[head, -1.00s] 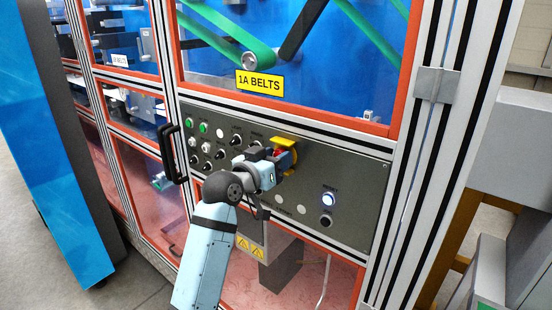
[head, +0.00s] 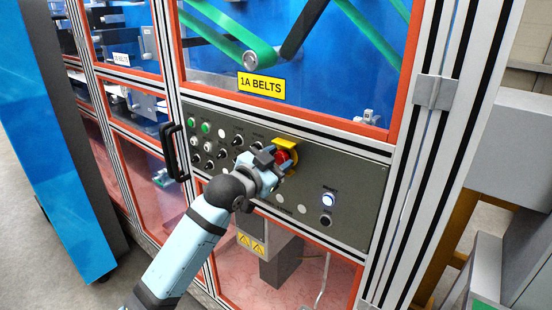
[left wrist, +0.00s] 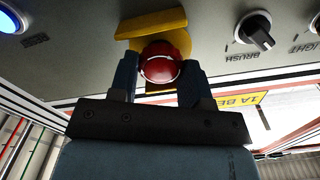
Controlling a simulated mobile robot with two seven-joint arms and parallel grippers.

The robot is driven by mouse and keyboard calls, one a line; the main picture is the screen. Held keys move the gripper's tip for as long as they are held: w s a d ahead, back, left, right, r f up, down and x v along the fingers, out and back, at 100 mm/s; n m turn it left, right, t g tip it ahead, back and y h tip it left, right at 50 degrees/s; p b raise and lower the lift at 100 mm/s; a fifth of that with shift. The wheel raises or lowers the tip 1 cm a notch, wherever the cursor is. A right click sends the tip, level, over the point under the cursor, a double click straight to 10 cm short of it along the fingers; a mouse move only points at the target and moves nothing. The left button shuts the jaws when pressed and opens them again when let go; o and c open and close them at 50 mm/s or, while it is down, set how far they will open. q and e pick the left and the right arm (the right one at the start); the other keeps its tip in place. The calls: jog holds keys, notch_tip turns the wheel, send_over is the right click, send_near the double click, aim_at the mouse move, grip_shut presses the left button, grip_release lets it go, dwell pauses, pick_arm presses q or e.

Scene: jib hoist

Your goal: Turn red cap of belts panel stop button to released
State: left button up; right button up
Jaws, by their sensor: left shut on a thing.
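The red cap (head: 282,156) of the stop button sits in a yellow shroud (head: 286,142) on the dark grey panel under the 1A BELTS label. My left gripper (head: 276,158) is at the cap, with a finger on either side of it. In the left wrist view the red cap (left wrist: 160,63) lies between the two fingers of my left gripper (left wrist: 161,72), which is shut on it. The yellow shroud (left wrist: 155,22) stands beyond the cap there. Whether the cap is pressed in or released cannot be told. My right gripper is not in view.
A lit white button (head: 328,199) and a dark button (head: 326,220) sit right of the stop button. Several knobs and buttons (head: 208,146) are to its left. A black door handle (head: 174,152) sticks out at the panel's left end. The blue cabinet (head: 60,150) stands at far left.

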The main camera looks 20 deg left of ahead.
pick_arm(q)
jog(key=shift+r, duration=0.2)
jog(key=o, duration=0.7)
jog(key=shift+o, duration=1.1)
jog(key=shift+w, duration=0.2)
